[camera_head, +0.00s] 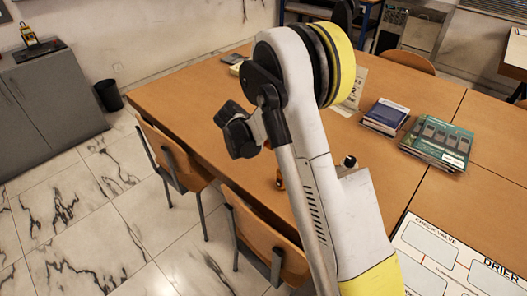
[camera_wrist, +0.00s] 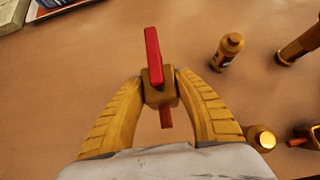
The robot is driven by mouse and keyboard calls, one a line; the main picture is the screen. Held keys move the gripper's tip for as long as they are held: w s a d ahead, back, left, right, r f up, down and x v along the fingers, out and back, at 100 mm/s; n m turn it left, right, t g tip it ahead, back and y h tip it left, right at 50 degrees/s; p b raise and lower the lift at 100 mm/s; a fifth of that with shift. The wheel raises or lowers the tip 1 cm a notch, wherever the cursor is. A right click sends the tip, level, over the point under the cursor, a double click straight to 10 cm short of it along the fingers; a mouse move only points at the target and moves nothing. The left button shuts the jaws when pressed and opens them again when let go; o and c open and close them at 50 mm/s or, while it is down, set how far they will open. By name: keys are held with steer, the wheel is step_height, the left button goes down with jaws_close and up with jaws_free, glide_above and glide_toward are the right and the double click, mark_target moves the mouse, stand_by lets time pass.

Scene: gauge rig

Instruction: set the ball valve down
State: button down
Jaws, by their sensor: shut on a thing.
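The ball valve (camera_wrist: 159,96) has a small brass body with a red lever and sits in the middle of the wrist view. My gripper (camera_wrist: 159,84) is shut on its body, with one yellow finger on each side. The red lever points up the picture, and a shorter red piece shows below the body. The brown tabletop (camera_wrist: 80,80) lies beneath; I cannot tell whether the valve touches it. In the head view my arm hides the gripper and the valve.
In the wrist view, brass fittings stand to the right: a bottle-shaped one (camera_wrist: 227,52), a longer one (camera_wrist: 300,44) and a round-topped one (camera_wrist: 261,138). Another red-handled piece (camera_wrist: 303,138) is near the right edge. Books (camera_head: 437,143) and a labelled board (camera_head: 450,262) lie on the table.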

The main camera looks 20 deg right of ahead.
steer(key=shift+w+a+f+b, duration=0.4)
steer(key=shift+w+a+f, duration=0.55)
steer(key=shift+w+a, duration=0.15)
step_height(320, 180, down, 4)
steer(key=shift+f+b, duration=0.1)
steer(key=shift+b, duration=1.15)
steer(key=shift+r, duration=0.2)
steer(key=shift+f, duration=0.15)
steer(key=c, duration=1)
jaws_free()
steer(key=shift+o, duration=0.2)
